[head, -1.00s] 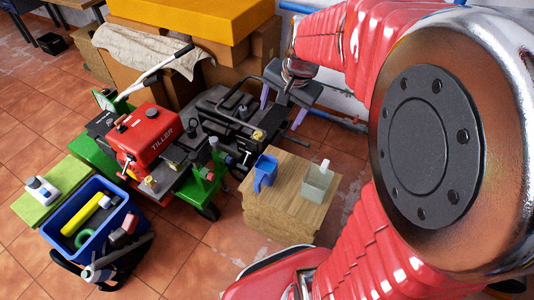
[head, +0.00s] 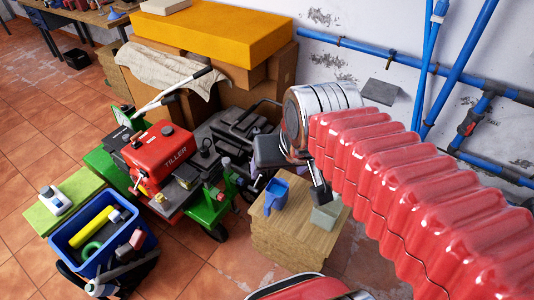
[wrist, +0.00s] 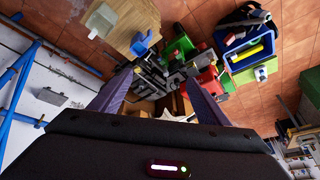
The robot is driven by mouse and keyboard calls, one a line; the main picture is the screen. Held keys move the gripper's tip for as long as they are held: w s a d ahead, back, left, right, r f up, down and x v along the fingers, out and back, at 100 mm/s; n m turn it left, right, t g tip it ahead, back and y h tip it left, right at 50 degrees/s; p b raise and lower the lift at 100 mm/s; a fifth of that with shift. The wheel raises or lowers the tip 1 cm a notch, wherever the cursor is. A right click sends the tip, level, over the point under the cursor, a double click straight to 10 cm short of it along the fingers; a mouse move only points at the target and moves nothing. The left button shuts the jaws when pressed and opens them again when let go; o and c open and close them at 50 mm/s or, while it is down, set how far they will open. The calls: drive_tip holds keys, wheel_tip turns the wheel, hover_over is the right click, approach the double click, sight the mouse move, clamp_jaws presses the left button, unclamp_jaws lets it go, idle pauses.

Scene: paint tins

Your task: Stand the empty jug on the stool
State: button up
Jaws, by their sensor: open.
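A blue jug (head: 275,196) stands upright on a wooden, block-like stand (head: 285,238), perhaps the stool. I cannot see clearly whether the jug is empty. A grey-green container (head: 326,214) stands to its right on the same top. My gripper (head: 275,160) is above and behind the stand in the head view, apart from the jug. In the wrist view my gripper (wrist: 160,77) has its two purple fingers spread, with nothing between them. The blue jug (wrist: 141,42) shows beyond them, on the wooden top at the upper left.
A red and green tiller (head: 166,155) stands left of the stand. A blue crate (head: 103,235) with tools and a green mat (head: 83,190) with a white bottle lie further left. Cardboard boxes and blue wall pipes (head: 430,75) are behind. Tiled floor is free at the left.

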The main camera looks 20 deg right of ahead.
drive_tip(key=shift+s+a+n, duration=0.3)
drive_tip(key=shift+s+n, duration=0.2)
drive_tip(key=shift+s, duration=0.3)
drive_tip(key=shift+s+a+n, duration=0.3)
drive_tip(key=shift+s+n, duration=0.2)
drive_tip(key=shift+s, duration=0.3)
